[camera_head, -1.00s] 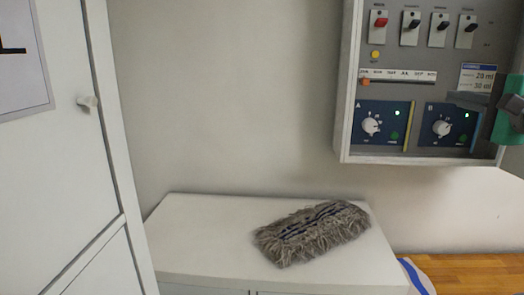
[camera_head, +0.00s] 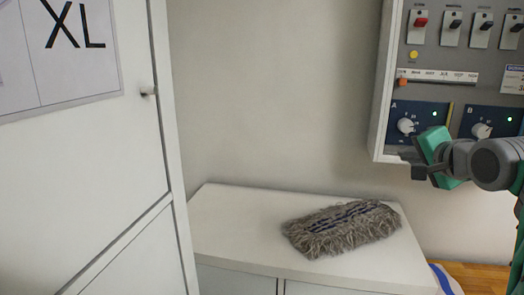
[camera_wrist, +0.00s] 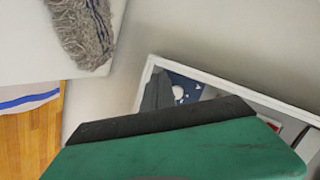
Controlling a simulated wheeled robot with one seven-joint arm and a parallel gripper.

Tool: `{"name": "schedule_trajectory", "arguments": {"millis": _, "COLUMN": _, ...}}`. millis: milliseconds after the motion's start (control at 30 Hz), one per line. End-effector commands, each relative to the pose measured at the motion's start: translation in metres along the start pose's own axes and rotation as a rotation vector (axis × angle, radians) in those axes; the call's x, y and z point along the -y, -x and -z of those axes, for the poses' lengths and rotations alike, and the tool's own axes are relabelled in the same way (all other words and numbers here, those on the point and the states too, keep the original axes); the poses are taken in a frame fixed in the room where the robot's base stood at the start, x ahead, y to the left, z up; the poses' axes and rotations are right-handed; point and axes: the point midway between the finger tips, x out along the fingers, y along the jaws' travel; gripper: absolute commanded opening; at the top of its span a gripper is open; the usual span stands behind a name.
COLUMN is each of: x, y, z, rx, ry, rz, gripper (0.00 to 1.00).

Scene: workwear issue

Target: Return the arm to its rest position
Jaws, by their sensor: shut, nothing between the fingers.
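My gripper (camera_head: 413,165) is in the right part of the head view, with its dark fingers shut and empty and a green body behind them. It appears in front of the lower edge of the control panel, apart from the cabinet top. My arm runs from it to the right edge of the picture. In the wrist view the green gripper body fills the lower middle, and the dark fingers (camera_wrist: 157,92) are close together with nothing seen between them.
A control panel (camera_head: 432,92) with switches and dials hangs on the wall. A grey fringed mop pad (camera_head: 340,229) lies on the white low cabinet (camera_head: 235,225). A white locker (camera_head: 90,150) marked XL stands at left. Wooden floor (camera_head: 478,277) shows at lower right.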

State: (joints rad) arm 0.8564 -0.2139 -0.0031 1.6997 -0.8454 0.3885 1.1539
Motion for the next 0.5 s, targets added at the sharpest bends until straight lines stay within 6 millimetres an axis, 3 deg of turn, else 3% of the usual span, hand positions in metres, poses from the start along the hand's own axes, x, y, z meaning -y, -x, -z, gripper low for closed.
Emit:
{"name": "schedule_trajectory", "arguments": {"millis": 33, "x": -0.007, "y": -0.009, "z": -0.036, "rx": 0.046, "ry": 0.068, "rz": -0.04, "gripper": 0.0}}
{"name": "schedule_trajectory", "arguments": {"millis": 133, "x": -0.038, "y": -0.018, "z": -0.112, "rx": 0.155, "ry": 0.25, "rz": -0.148, "gripper": 0.0}}
{"name": "schedule_trajectory", "arguments": {"millis": 300, "x": -0.117, "y": 0.003, "z": -0.239, "rx": 0.409, "ry": 0.604, "rz": -0.31, "gripper": 0.0}}
{"name": "schedule_trajectory", "arguments": {"millis": 400, "x": -0.167, "y": 0.03, "z": -0.296, "rx": 0.569, "ry": 0.8, "rz": -0.375, "gripper": 0.0}}
{"name": "schedule_trajectory", "arguments": {"millis": 500, "x": -0.205, "y": 0.055, "z": -0.33, "rx": 0.693, "ry": 0.945, "rz": -0.414, "gripper": 0.0}}
